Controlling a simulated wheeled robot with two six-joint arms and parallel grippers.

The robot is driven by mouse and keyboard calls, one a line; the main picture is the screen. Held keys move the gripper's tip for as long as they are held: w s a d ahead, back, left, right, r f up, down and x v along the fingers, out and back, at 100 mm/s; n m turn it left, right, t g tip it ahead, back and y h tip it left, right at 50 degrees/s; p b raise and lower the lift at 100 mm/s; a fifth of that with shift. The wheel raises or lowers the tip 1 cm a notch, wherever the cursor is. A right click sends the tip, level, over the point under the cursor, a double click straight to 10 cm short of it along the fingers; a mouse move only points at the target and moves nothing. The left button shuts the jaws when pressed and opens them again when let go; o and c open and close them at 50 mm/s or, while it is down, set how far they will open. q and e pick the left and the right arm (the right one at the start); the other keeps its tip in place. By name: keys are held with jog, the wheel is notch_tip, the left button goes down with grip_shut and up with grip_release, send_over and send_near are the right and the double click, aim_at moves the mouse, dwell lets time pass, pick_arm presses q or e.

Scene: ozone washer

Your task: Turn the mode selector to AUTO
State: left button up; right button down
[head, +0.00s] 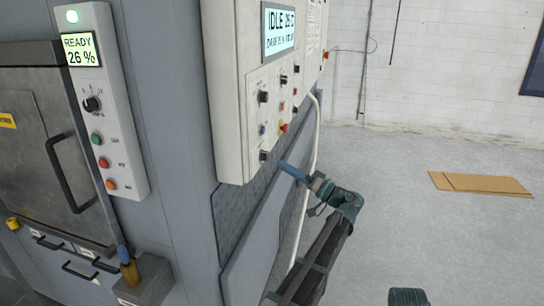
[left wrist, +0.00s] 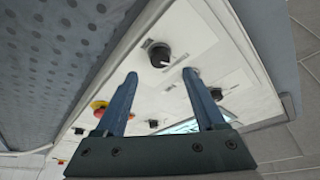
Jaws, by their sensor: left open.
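A white control box (head: 228,110) with a lit display (head: 279,29) reading IDLE carries several black knobs. A lower black knob (head: 264,156) sits near its bottom edge. My left gripper (head: 284,166) is just right of this knob, pointing at the panel, apart from it. In the left wrist view, the open blue fingers (left wrist: 160,75) are spread, with a black knob (left wrist: 159,54) with a pale pointer line just beyond the gap between their tips. Nothing is held. The labels are too small to read, so I cannot tell which knob is the mode selector. My right gripper is out of view.
A second panel (head: 119,160) at the left has a READY 26 % display, a black knob (head: 92,103) and coloured buttons. A red emergency button (left wrist: 99,107) is near the fingers. A white pipe (head: 314,140) runs down beside the box. Cardboard (head: 480,184) lies on the otherwise open floor.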

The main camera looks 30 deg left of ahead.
aim_at(267, 157)
pick_arm(q)
jog(key=p+x, duration=0.1)
jog(key=x, duration=0.5)
grip_shut()
dwell(0.4)
